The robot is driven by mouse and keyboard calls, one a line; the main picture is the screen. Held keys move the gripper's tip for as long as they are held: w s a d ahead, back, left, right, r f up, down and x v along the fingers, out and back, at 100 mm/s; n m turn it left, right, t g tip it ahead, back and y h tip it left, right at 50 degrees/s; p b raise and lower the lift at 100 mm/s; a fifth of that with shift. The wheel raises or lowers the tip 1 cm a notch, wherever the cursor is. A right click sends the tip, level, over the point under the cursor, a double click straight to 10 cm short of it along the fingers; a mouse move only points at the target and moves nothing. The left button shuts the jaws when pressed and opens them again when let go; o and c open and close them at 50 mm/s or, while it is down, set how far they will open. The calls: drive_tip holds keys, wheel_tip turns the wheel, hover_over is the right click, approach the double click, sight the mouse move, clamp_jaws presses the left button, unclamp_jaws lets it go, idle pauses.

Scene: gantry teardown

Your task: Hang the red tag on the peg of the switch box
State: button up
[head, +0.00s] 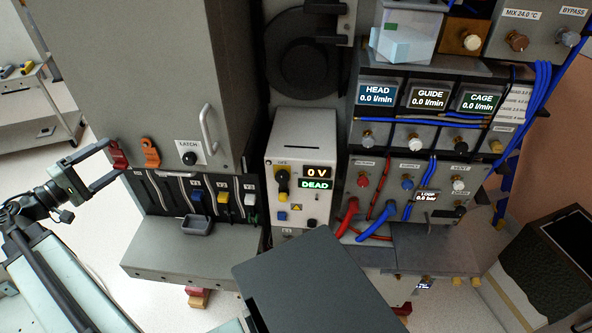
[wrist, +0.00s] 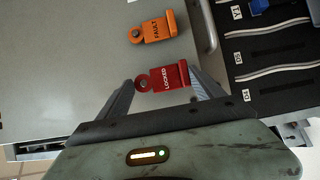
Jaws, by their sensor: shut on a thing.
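The red tag (head: 118,154) is at the lower left corner of the grey cabinet's front; in the wrist view the red tag (wrist: 165,78) reads LOCKED and has a ring at its left end. My gripper (head: 114,157) has a finger on each side of it and is shut on it; the gripper (wrist: 160,82) also shows in the wrist view. The tag appears close against the cabinet face; I cannot tell whether it touches. The white box (head: 272,178) with a rotary switch and 0 V and DEAD displays looks like the switch box. I cannot make out its peg clearly.
An orange FAULT tag (head: 150,152) hangs just right of the red one. A cabinet handle (head: 211,130) sticks out near the LATCH knob (head: 189,158). A small grey tray (head: 197,225) sits on the ledge (head: 180,255) below. Red and blue hoses run right of the white box.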

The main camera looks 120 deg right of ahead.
drive_tip(key=w+a, duration=0.1)
drive_tip(key=a, duration=0.1)
drive_tip(key=w+a, duration=0.2)
idle(0.3)
